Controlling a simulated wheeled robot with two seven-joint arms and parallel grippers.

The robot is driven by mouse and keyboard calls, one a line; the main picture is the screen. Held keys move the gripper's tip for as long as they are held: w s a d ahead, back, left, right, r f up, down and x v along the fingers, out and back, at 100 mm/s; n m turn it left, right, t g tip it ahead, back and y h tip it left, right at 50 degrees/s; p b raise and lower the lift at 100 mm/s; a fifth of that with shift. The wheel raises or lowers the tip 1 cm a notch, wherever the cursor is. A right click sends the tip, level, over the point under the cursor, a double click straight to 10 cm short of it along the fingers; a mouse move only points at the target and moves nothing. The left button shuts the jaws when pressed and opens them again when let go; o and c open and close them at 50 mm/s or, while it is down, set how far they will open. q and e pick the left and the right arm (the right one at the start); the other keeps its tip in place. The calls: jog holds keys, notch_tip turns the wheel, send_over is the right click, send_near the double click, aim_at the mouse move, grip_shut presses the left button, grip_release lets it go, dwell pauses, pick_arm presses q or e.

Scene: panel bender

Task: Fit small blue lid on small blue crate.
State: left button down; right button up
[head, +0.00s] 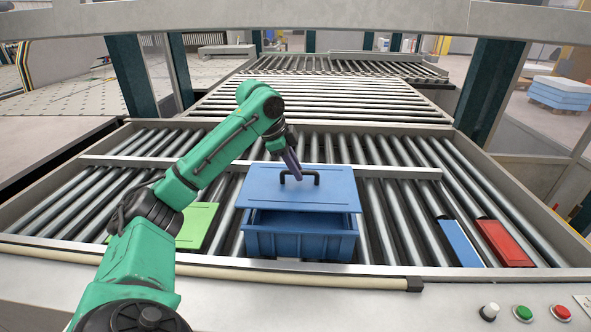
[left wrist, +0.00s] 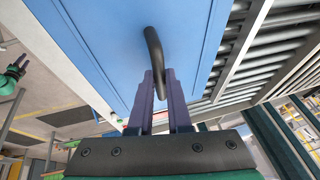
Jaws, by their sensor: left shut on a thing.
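The small blue lid (head: 262,185) is a flat panel with a black handle (head: 301,173) on top. My left gripper (head: 296,177) is shut on that handle; the left wrist view shows its purple fingers (left wrist: 154,78) around the black bar (left wrist: 153,48). The small blue crate (head: 305,243) stands on the rollers directly below the lid. The lid covers most of the opening, a little left of the crate. A dark gap shows between the lid's front edge and the crate's rim, so the lid is not flush in front. The rear rim is hidden. My right gripper is not in view.
A green lid-like panel (head: 197,226) lies on the rollers at left, partly behind my arm. A narrow blue piece (head: 459,243) and a red piece (head: 503,243) lie at right. A crossbar (head: 400,172) spans the rollers behind the crate. Bare rollers lie right of the crate.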

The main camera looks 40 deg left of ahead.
aim_at(297, 184)
pick_arm(q)
jog(key=shift+w+d+f+b, duration=0.25)
jog(key=shift+f+b, duration=0.15)
jog(key=shift+f, duration=0.05)
jog(key=shift+w+d+f+b, duration=0.25)
jog(key=shift+f+b, duration=0.1)
jog(key=shift+f, duration=0.1)
jog(key=f+b, duration=0.2)
jog(key=shift+s+a+b, duration=0.3)
jog(key=shift+s+a, duration=0.1)
jog(key=shift+f, duration=0.35)
jog(key=shift+b+x, duration=0.4)
jog(key=shift+x, duration=0.45)
jog(key=shift+s, duration=0.15)
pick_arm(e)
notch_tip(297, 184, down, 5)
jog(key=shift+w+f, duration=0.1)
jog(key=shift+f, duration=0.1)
pick_arm(q)
jog(key=shift+a, duration=0.1)
jog(key=shift+f, duration=0.3)
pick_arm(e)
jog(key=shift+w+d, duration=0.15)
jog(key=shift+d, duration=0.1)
pick_arm(q)
jog(key=c, duration=0.8)
grip_release()
